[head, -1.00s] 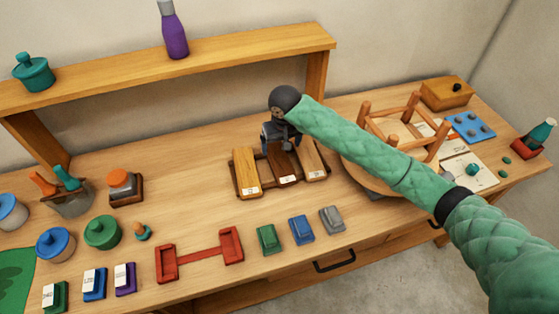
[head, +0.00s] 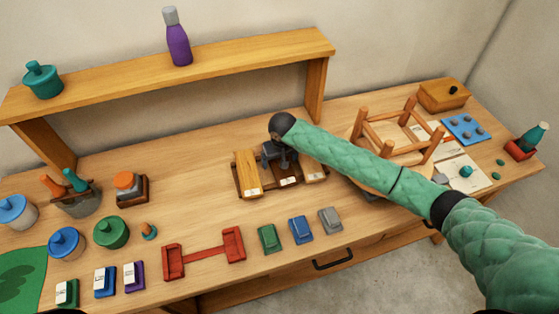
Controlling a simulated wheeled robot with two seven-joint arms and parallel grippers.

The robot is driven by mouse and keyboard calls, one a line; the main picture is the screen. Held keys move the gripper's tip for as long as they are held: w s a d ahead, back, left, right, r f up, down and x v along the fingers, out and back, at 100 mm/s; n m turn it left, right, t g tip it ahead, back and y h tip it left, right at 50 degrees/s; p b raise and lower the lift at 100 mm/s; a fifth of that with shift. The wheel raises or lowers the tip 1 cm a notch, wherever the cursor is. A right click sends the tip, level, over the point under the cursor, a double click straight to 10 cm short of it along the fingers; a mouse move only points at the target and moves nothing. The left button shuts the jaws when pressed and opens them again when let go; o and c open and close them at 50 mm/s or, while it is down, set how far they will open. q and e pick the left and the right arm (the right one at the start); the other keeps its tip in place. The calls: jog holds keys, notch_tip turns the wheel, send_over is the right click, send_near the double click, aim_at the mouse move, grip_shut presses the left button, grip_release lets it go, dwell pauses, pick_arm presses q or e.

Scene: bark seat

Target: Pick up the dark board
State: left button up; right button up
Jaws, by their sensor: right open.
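The dark board (head: 287,178) is a dark brown slat with a white label near its front end. It lies in a low rack (head: 239,194) between a yellow-brown board (head: 247,172) on the left and a lighter brown board (head: 314,169) on the right. My right gripper (head: 284,166) is over the dark board, pointing down, and covers its back and middle. It is open; whether its fingers touch the board is too small to tell. My left gripper is out of view.
An upturned wooden stool (head: 370,177) stands right of the rack, under my right forearm. Green, blue (head: 300,229) and grey blocks lie in front, beside a red bracket (head: 205,252). A wooden shelf (head: 180,74) spans the back. Bare table lies left of the rack.

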jog(key=shift+f, duration=0.1)
jog(key=shift+c, duration=0.4)
jog(key=c, duration=1.1)
